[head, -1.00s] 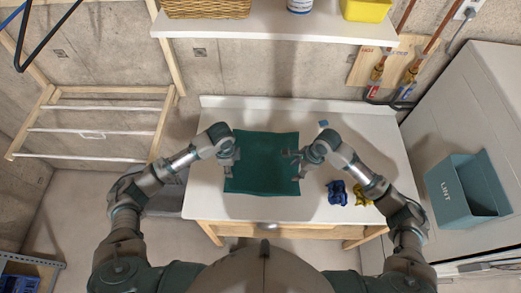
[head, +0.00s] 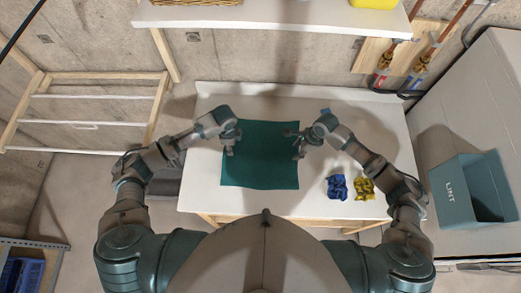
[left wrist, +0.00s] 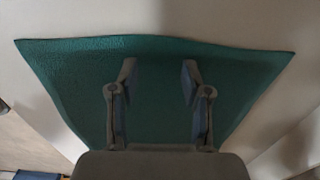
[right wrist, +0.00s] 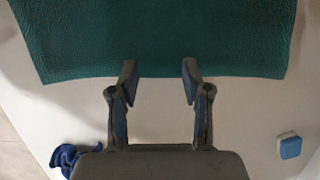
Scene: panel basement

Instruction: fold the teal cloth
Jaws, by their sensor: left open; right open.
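The teal cloth (head: 262,160) lies flat and spread out on the white table, a rough rectangle with slightly wavy edges. My left gripper (head: 232,138) is open above the cloth's left edge. In the left wrist view its open fingers (left wrist: 158,85) hang over the cloth (left wrist: 155,70) with nothing between them. My right gripper (head: 295,143) is open at the cloth's right edge. In the right wrist view its fingers (right wrist: 160,82) are apart and empty, tips over the cloth's near edge (right wrist: 160,50). I cannot tell whether either gripper touches the cloth.
A blue crumpled cloth (head: 337,187) and a yellow one (head: 364,186) lie right of the teal cloth on the table (head: 205,185). A small blue-and-white block (right wrist: 289,146) shows in the right wrist view. A teal lint bin (head: 455,192) is at the right. A shelf (head: 270,17) hangs behind.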

